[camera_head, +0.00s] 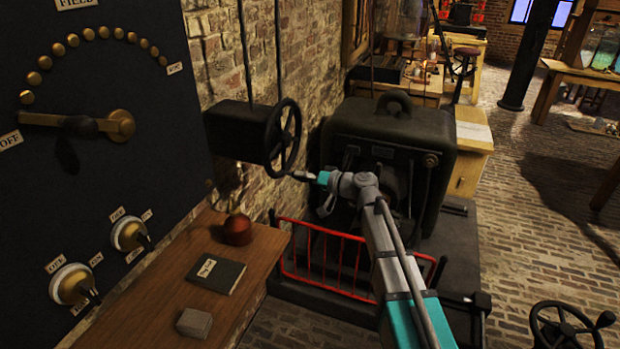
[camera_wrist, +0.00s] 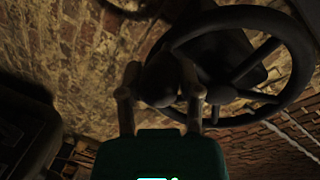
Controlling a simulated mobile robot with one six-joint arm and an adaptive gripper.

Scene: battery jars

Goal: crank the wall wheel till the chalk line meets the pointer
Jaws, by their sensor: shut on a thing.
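The black wall wheel (camera_head: 285,137) is mounted on a dark box (camera_head: 238,130) on the brick wall. My gripper (camera_head: 302,175) is at the wheel's lower rim. In the wrist view the spoked wheel (camera_wrist: 290,62) fills the upper right, and my gripper (camera_wrist: 160,75) has one finger on each side of a dark rounded knob (camera_wrist: 158,88) beside the rim. The fingers are shut on this knob, which looks like the wheel's crank handle. I cannot make out the chalk line or the pointer in either view; shadow and the dark wheel may hide them.
A dark switchboard panel (camera_head: 100,150) stands left. Below the wheel are a wooden bench (camera_head: 160,290) with a notebook (camera_head: 217,274) and a red railing (camera_head: 325,260). A large black machine (camera_head: 390,140) stands close to my arm. The brick floor (camera_head: 530,230) to the right is partly open.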

